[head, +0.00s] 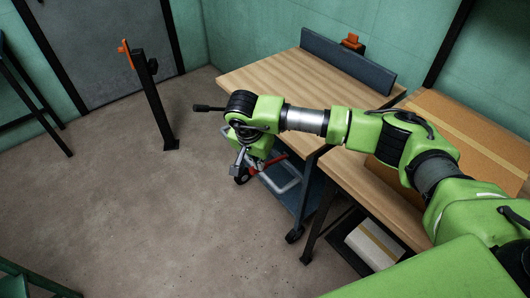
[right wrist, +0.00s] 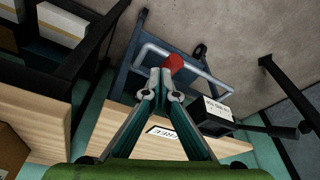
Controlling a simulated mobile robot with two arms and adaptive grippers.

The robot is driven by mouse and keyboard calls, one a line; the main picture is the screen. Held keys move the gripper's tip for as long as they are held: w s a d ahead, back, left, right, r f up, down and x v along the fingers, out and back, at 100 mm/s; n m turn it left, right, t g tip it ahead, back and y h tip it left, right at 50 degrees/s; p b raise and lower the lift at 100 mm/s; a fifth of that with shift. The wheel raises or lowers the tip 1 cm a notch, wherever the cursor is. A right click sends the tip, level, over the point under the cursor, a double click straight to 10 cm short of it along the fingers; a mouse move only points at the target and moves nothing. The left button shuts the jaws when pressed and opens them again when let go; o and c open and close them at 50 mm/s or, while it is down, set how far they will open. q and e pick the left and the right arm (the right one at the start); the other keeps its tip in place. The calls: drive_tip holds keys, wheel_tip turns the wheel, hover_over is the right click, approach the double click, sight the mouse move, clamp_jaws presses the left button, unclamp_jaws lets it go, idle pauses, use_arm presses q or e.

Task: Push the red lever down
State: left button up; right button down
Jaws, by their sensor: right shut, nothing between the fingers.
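The red lever (head: 270,163) shows in the head view as a short red bar low beside the table, partly covered by my right gripper (head: 240,166). In the right wrist view the lever's red end (right wrist: 173,62) appears just beyond the tips of my right gripper (right wrist: 160,77). The fingers are together and empty. Whether they touch the lever, I cannot tell. My left gripper is not in view.
The wooden table (head: 262,77) has a blue-grey back panel (head: 345,60). A blue frame with a pale rail (right wrist: 205,77) surrounds the lever area. A black handle (head: 207,108) sticks out left of my wrist. An orange-topped black post (head: 150,95) stands on open floor.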

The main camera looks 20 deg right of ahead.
drive_tip(key=v, duration=1.2)
